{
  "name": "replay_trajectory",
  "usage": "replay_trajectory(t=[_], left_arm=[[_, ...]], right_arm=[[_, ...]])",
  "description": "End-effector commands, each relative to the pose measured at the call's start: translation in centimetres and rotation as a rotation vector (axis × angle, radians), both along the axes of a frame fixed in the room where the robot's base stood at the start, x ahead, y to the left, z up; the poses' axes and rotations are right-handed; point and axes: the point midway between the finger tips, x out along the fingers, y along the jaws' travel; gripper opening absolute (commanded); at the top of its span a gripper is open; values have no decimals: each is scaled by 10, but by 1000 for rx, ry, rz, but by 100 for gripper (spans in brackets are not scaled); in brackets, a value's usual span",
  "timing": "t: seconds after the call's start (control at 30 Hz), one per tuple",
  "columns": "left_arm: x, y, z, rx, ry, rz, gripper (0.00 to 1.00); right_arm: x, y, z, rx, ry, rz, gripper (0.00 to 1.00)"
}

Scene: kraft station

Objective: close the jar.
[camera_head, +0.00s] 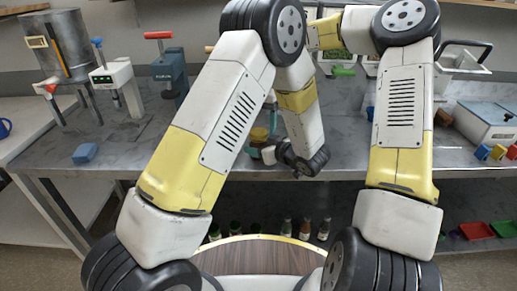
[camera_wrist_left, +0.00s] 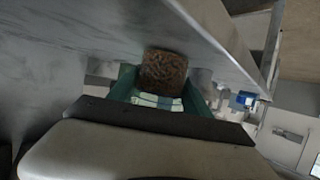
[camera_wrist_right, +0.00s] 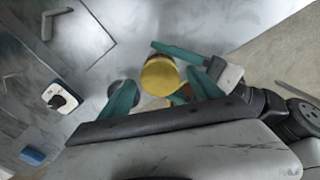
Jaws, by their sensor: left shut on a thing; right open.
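The jar (camera_wrist_left: 162,72) shows brown contents and a pale striped label in the left wrist view. My left gripper (camera_wrist_left: 158,92) is shut on it, with teal fingers on either side. In the right wrist view, a round yellow lid (camera_wrist_right: 160,74) shows at the jar's top, seen from above; how tightly it sits I cannot tell. My right gripper (camera_wrist_right: 163,92) is open, its teal fingers spread to either side of the lid, apparently without gripping it.
The grey worktop (camera_head: 130,150) has a blue block (camera_head: 85,153) at left and a blue press (camera_head: 168,75) behind. A white box (camera_head: 490,120) and small colored blocks (camera_head: 490,152) stand at right. Several bottles (camera_head: 305,228) stand below the worktop. The worktop's front left is mostly clear.

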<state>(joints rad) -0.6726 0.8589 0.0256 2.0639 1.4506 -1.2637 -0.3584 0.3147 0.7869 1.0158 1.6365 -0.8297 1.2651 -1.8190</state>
Motion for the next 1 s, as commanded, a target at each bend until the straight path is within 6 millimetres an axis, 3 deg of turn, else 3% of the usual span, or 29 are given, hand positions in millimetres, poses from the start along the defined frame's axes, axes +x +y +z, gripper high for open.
replay_trajectory(t=[0.3, 0.6, 0.83, 1.0], left_arm=[[0, 0, 0, -1, -1, 0, 0], [0, 0, 0, 0, -1, 0, 0], [0, 0, 0, 0, -1, 0, 0], [0, 0, 0, 0, -1, 0, 0]], right_arm=[[0, 0, 39, 1, -4, 1, 74], [0, 0, 42, 1, -1, 1, 70], [0, 1, 70, 2, -1, 1, 70], [0, 0, 76, -1, 0, 1, 70]])
